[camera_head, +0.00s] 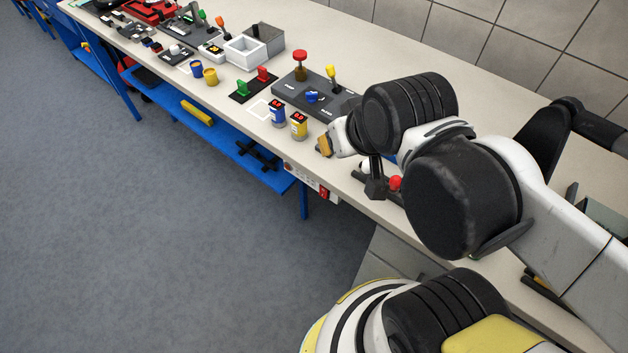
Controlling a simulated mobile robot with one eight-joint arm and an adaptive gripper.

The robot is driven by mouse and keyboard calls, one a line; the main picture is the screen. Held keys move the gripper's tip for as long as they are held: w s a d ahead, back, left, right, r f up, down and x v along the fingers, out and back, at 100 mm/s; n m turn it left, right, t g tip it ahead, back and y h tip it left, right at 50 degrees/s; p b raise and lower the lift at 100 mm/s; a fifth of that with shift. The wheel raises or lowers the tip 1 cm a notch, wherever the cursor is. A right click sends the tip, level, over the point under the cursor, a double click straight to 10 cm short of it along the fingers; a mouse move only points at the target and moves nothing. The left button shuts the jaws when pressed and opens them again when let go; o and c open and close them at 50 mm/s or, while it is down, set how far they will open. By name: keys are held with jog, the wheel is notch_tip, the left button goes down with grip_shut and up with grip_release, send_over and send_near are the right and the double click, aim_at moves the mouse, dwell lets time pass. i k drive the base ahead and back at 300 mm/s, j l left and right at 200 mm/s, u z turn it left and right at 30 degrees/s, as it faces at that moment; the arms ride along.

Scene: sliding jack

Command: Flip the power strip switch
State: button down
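The power strip (304,178) is a whitish bar mounted along the table's front edge, below the tabletop. Its red switch (324,193) is at the strip's right end and faces the aisle. The switch position is too small to tell. My arm reaches over the table from the right. Its end, my gripper (325,146), shows as a small orange-tan tip on a white wrist, above the table's front edge. It is above the switch in the picture and apart from it. The fingers are mostly hidden or too small, so I cannot tell whether they are open.
A blue shelf (222,140) hangs below the table. The floor (170,230) in front is clear.

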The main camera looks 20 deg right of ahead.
aim_at(323, 191)
jog(key=k+j+u, duration=0.25)
jog(key=u, duration=0.2)
jog(key=k+j+u, duration=0.4)
